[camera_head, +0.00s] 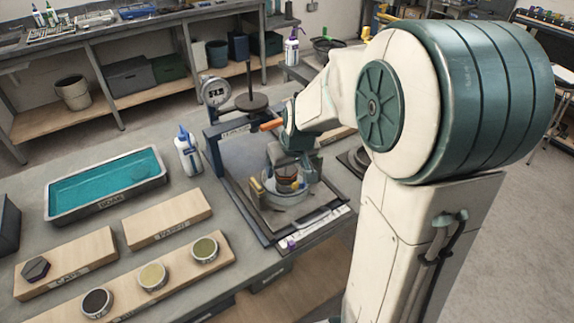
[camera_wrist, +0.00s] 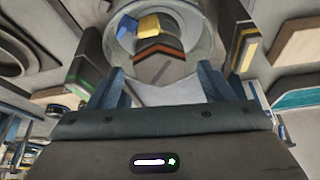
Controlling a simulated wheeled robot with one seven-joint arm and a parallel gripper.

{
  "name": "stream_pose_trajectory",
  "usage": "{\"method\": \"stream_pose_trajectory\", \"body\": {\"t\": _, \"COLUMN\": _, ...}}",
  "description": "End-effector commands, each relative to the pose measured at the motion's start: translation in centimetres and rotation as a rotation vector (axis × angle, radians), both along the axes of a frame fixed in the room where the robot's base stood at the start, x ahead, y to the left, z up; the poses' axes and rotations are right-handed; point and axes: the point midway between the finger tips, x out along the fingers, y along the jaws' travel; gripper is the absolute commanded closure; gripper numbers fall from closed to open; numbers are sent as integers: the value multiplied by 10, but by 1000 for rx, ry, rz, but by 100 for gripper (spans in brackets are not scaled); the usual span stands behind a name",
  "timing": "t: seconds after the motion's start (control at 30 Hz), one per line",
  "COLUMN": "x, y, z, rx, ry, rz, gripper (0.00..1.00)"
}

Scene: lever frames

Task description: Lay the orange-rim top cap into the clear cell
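The clear cell (camera_head: 287,199) is a round, see-through cup on the plate of the lever frame in the head view. My gripper (camera_head: 292,172) points down over it. In the wrist view my gripper (camera_wrist: 166,60) is open, with its dark fingers standing apart on either side of the cell's ring (camera_wrist: 203,45). The orange-rim top cap (camera_wrist: 160,70) shows between the fingers, within the ring's outline, with gaps to both fingers. In the head view an orange-brown part of the cap (camera_head: 286,176) shows below my gripper. I cannot tell how deep or level it sits.
The lever frame (camera_head: 217,160) has an upright with a dial gauge (camera_head: 214,92) and a weight (camera_head: 251,102) beside my gripper. Blue (camera_wrist: 127,27) and yellow (camera_wrist: 149,25) pieces show beside the cap. A teal tray (camera_head: 106,185), a bottle (camera_head: 187,153) and wooden boards (camera_head: 66,265) stand left.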

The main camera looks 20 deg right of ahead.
Motion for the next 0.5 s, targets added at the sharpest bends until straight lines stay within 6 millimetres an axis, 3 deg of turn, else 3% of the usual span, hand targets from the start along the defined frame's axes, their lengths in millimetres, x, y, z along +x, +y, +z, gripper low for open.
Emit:
{"method": "stream_pose_trajectory", "body": {"t": 0.27, "x": -4, "y": -1, "z": 10, "rx": 0, "ry": -1, "rz": -1, "gripper": 26}}
{"method": "stream_pose_trajectory", "body": {"t": 0.5, "x": -20, "y": -3, "z": 51, "rx": -1, "ry": -5, "rz": 0, "gripper": 26}}
